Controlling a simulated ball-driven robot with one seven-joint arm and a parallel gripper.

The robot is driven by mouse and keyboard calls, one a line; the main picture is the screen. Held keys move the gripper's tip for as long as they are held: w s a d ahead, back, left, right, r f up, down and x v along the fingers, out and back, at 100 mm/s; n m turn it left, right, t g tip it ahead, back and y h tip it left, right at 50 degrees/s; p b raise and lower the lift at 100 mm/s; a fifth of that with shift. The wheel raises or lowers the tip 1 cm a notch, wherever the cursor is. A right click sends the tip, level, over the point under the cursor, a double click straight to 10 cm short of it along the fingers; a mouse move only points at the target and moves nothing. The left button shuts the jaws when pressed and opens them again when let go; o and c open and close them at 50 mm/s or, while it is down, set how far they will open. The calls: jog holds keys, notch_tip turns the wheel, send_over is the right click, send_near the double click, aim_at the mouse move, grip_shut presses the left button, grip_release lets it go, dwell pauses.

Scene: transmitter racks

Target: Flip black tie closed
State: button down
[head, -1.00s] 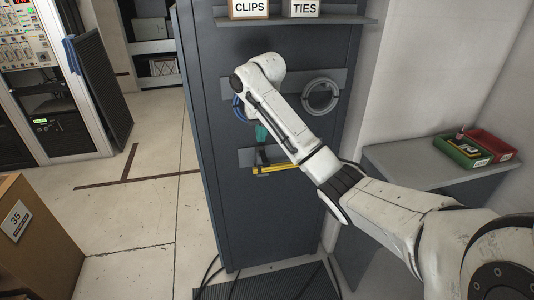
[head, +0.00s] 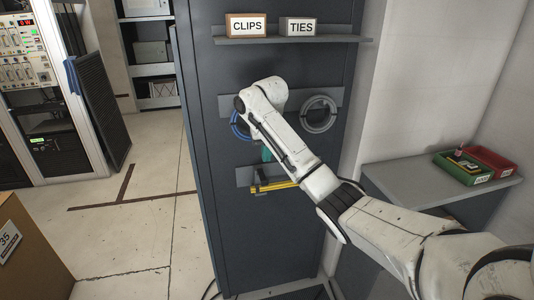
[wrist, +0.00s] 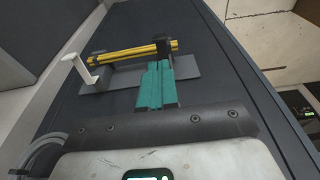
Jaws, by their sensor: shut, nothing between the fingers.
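The black tie (wrist: 163,46) is a dark strap at one end of a yellow cable bundle (wrist: 130,51), on a grey plate (wrist: 188,64) fixed to the dark rack panel. In the head view the tie (head: 258,182) stands at the bundle's left end. I cannot tell how far its strap is folded over. My gripper (wrist: 159,66) has teal fingers, shut and empty. Its tips are just short of the tie in the wrist view; I cannot tell if they touch it. The fingers (head: 266,153) are partly hidden by my wrist in the head view.
A white hook-shaped tie (wrist: 78,60) stands at the bundle's other end. A blue coil (head: 238,126) and a grey coil (head: 319,114) hang above. Boxes marked CLIPS (head: 247,26) and TIES (head: 299,27) stand on a shelf. Red and green trays (head: 463,171) sit on the right counter.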

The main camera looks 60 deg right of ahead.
aim_at(267, 183)
notch_tip(267, 183, down, 9)
jog(key=w+d+p, duration=0.1)
jog(key=shift+d+f+p, duration=0.15)
jog(key=shift+d+p, duration=0.1)
jog(key=shift+p, duration=0.15)
jog(key=shift+f, duration=0.1)
jog(key=shift+s+a+f+t+h+b, duration=0.2)
jog(key=shift+s+a+f+t+h, duration=0.15)
jog(key=shift+f+t+h, duration=0.35)
jog(key=shift+s+a+f+t+h+b, duration=0.2)
jog(key=shift+a+f+t+h, duration=0.2)
jog(key=shift+t+h, duration=0.45)
